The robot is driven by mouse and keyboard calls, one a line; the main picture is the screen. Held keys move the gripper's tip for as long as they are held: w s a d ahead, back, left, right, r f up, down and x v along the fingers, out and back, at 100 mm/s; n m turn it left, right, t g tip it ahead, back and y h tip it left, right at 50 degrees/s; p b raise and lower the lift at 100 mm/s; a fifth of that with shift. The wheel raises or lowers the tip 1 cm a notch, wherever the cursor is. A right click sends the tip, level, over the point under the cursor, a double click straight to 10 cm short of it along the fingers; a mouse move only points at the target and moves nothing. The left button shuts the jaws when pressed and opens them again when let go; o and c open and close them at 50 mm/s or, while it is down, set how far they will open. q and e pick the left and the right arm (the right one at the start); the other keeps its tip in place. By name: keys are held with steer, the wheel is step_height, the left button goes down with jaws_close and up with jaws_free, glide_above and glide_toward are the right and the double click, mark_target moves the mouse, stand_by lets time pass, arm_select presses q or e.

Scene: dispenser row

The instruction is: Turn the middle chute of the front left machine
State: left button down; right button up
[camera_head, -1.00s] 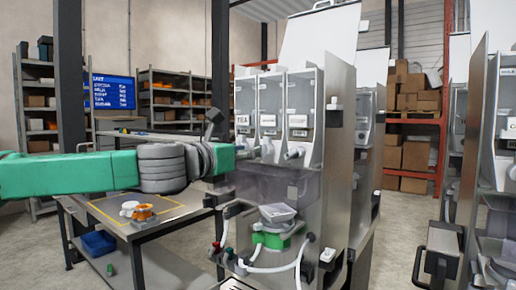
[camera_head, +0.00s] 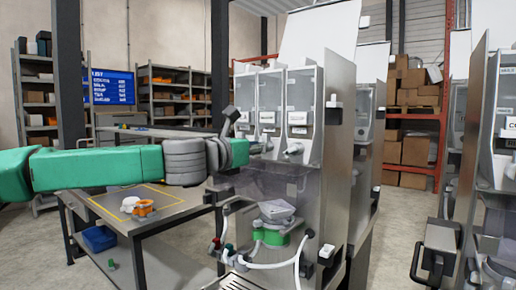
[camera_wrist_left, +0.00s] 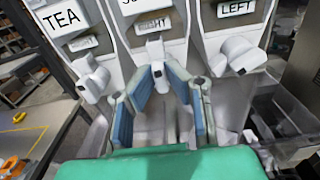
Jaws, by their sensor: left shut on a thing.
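The front left machine (camera_head: 338,170) has three clear-fronted canisters side by side, each with a white chute low on its front. In the left wrist view the middle chute (camera_wrist_left: 157,72) sits between the blue-padded fingers of my left gripper (camera_wrist_left: 161,82), which is shut on it. The left chute (camera_wrist_left: 93,82) and the right chute (camera_wrist_left: 237,57) stand free on either side. In the head view my left gripper (camera_head: 258,148) reaches the chutes from the left and hides the middle and left ones; the right chute (camera_head: 292,149) shows. My right gripper is not in view.
Below the chutes are a green-based cup holder (camera_head: 270,237) and white hoses. A work table (camera_head: 180,212) with an orange item (camera_head: 143,208) stands at left under my arm. Another machine (camera_head: 495,190) stands close at right, with a floor gap between.

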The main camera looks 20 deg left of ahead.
arm_select(q)
steer(key=m, duration=0.8)
steer(key=m+b, duration=0.1)
steer(key=m, duration=0.6)
steer(key=f+m+b, duration=0.1)
steer(key=m, duration=0.7)
steer(key=shift+d+f+m, duration=0.1)
steer(key=shift+d+m, duration=0.15)
steer(key=shift+m, duration=0.05)
steer(key=shift+s, duration=0.1)
stand_by(0.5)
steer(key=c, duration=1.6)
jaws_free()
